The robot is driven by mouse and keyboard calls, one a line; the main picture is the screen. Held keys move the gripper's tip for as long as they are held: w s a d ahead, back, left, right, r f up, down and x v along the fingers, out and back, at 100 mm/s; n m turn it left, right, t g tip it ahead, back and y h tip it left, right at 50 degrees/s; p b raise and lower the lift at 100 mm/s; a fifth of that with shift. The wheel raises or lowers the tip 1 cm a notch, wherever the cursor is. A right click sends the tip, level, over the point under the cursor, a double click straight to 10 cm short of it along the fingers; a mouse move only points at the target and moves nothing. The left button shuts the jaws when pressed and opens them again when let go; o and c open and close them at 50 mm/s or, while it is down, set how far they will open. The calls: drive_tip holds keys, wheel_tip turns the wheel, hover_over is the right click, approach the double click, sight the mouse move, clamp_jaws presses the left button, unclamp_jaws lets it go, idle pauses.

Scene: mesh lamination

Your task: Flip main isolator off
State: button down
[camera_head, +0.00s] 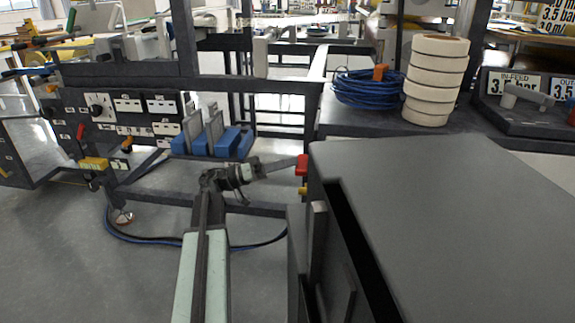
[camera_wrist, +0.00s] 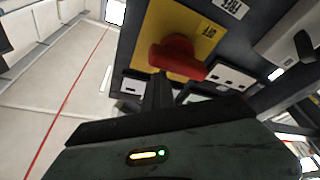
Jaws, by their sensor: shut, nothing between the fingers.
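The main isolator appears as a red rotary handle (camera_wrist: 180,57) on a yellow plate (camera_wrist: 152,30), fixed to a dark panel in the wrist view. In the head view the red handle (camera_head: 302,165) shows at the left edge of the dark cabinet. My gripper (camera_head: 294,163) reaches right to it, with its fingers shut and empty. In the wrist view my gripper (camera_wrist: 160,82) has its dark fingertips just below the handle's left part. I cannot tell whether they touch it. The fingers hide part of the panel below.
The dark cabinet (camera_head: 450,210) fills the right foreground. Blue coiled cable (camera_head: 365,90) and a stack of cream rolls (camera_head: 435,80) stand behind it. A control panel (camera_head: 125,110) with switches and blue blocks (camera_head: 225,142) is at left. Open grey floor lies at lower left.

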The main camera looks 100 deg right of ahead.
drive_tip(key=shift+a+f, duration=0.15)
drive_tip(key=shift+f, duration=0.05)
wheel_tip(320, 180, up, 6)
drive_tip(key=p, duration=0.6)
drive_tip(key=w+d+f+b, duration=0.3)
drive_tip(key=w+f+b, duration=0.2)
drive_tip(key=w, duration=0.4)
